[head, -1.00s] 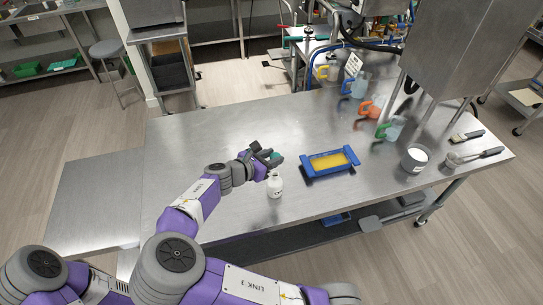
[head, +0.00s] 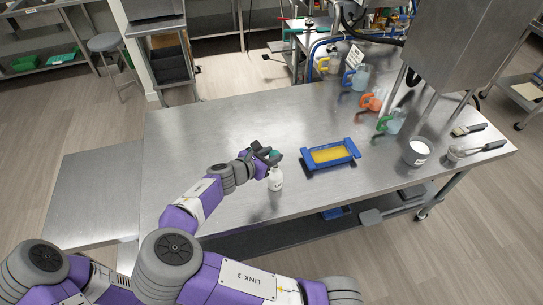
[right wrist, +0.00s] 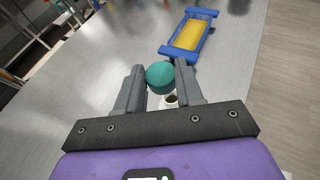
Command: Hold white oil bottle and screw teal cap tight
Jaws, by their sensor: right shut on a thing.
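The white oil bottle (head: 275,181) stands upright near the front edge of the steel table. My right gripper (head: 270,157) is at the bottle's top, shut on the teal cap (head: 275,154). In the right wrist view the teal cap (right wrist: 160,76) sits between the two fingers. The bottle's dark open mouth (right wrist: 170,101) shows just below the cap, so the cap is not seated on it. Most of the bottle is hidden there by the cap and gripper. My left gripper is out of view.
A blue-framed tray with a yellow inside (head: 330,155) lies right of the bottle. The table's left part is clear.

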